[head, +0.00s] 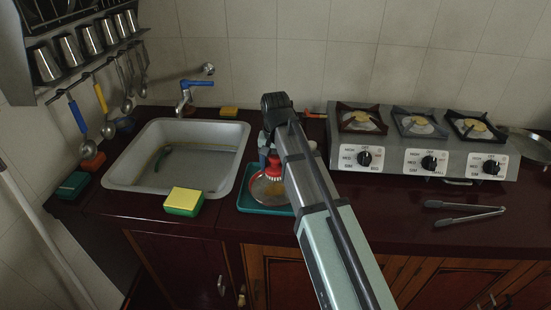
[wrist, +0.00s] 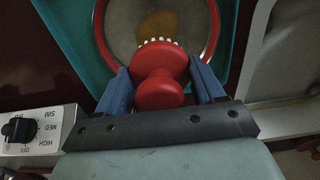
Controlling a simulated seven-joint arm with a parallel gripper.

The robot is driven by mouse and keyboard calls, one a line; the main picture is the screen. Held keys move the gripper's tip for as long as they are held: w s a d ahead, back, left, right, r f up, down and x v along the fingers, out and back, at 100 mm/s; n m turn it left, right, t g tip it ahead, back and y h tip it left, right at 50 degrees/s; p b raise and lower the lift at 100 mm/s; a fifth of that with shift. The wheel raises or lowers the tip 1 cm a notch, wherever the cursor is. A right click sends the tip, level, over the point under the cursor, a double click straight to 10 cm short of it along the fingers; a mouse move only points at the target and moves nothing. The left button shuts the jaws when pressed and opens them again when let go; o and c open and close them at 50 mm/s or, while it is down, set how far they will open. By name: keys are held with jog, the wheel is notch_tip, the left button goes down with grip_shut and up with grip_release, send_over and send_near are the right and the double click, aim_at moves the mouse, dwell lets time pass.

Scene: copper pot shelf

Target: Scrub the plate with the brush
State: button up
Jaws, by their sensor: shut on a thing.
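The plate (head: 258,188) is round with a red rim and lies in a teal tray (head: 252,208) on the counter, right of the sink. The wrist view shows the plate (wrist: 130,32) with a brownish-yellow patch on it. The brush (wrist: 162,68) is red with a knobbed handle and white bristles. My gripper (wrist: 162,84) is shut on the brush, with blue fingers on both sides of it. The bristles face the plate; I cannot tell whether they touch it. In the head view the brush (head: 274,168) is partly hidden by my arm, as is the tray's right side.
The sink (head: 150,182) with a blue-handled faucet (head: 190,88) is at left. A yellow-green sponge (head: 184,201) lies at the sink's front edge. A stove (head: 420,150) stands right of the tray, with tongs (head: 462,213) in front. Utensils (head: 105,90) hang at left.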

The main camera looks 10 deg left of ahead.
aim_at(276, 179)
notch_tip(276, 179, down, 4)
jog(key=shift+f, duration=0.1)
jog(key=shift+s+d+f, duration=0.1)
jog(key=shift+s+f, duration=0.25)
jog(key=shift+s, duration=0.4)
jog(key=shift+c, duration=0.3)
jog(key=shift+s, duration=1.1)
jog(key=w, duration=0.4)
jog(key=shift+s+r, duration=0.15)
jog(key=shift+r, duration=3.95)
jog(key=shift+f, duration=0.25)
